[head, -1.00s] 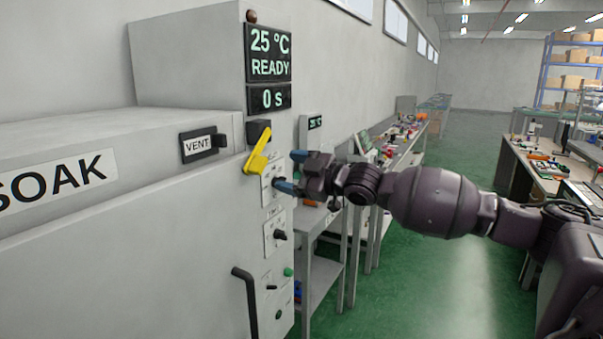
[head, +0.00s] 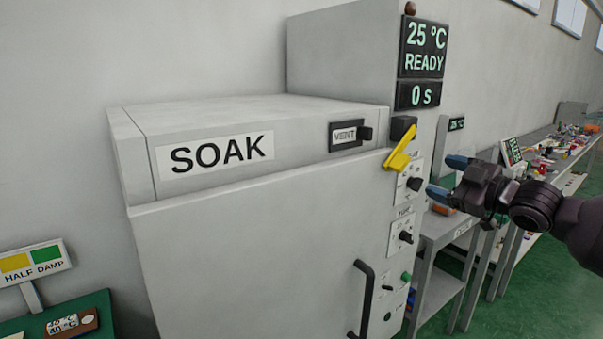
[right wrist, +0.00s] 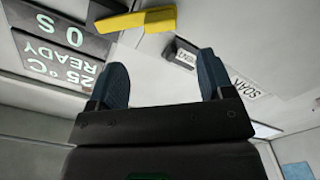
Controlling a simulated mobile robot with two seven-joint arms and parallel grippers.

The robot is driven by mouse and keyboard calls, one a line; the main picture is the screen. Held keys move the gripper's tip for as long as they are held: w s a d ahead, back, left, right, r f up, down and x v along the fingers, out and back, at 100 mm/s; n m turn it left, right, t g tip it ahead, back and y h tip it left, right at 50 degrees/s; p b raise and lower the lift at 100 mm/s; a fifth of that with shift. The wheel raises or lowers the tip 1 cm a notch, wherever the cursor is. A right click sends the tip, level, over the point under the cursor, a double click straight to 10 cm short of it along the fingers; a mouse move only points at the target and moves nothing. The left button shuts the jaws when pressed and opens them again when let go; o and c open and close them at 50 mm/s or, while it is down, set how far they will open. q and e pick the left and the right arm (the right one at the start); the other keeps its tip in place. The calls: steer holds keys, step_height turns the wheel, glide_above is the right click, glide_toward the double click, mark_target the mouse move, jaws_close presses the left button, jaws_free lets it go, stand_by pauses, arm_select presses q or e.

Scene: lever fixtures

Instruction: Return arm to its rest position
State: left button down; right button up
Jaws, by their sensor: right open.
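My right gripper (head: 449,177) is open and empty in the head view, to the right of the yellow lever (head: 401,150) and apart from it. The lever sits on a black mount on the grey SOAK cabinet (head: 250,250) and slants down to the left. In the right wrist view the lever (right wrist: 148,19) shows beyond the two spread blue fingertips (right wrist: 163,85), with nothing between them. My left gripper is not in view.
A black display (head: 424,48) reads 25 °C READY above the lever. A black VENT latch (head: 366,134), several knobs and a black door handle (head: 364,290) are on the cabinet. A HALF DAMP sign (head: 32,262) stands at left. Benches (head: 535,165) line the wall at right.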

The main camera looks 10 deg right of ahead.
steer(key=s+a+f+m+h, duration=0.1)
steer(key=s+a+f, duration=0.1)
steer(key=f, duration=0.7)
steer(key=s+a+f+m+g+h, duration=0.1)
steer(key=s+f+m+h, duration=0.15)
steer(key=f, duration=0.65)
steer(key=s+a+f, duration=0.2)
steer(key=f, duration=0.7)
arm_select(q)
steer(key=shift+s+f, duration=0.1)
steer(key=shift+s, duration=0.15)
arm_select(e)
steer(key=s+a+f+m+g+h, duration=0.1)
steer(key=s+a+f+m, duration=0.3)
steer(key=s+f, duration=0.6)
steer(key=s+a+f+m+g+h, duration=0.2)
steer(key=s+a+f, duration=0.4)
steer(key=s+f, duration=0.4)
steer(key=shift+s+a+f+m+g, duration=0.2)
steer(key=shift+s+m+g, duration=0.5)
steer(key=shift+s+m, duration=0.45)
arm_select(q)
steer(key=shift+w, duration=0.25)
arm_select(e)
steer(key=shift+h, duration=0.25)
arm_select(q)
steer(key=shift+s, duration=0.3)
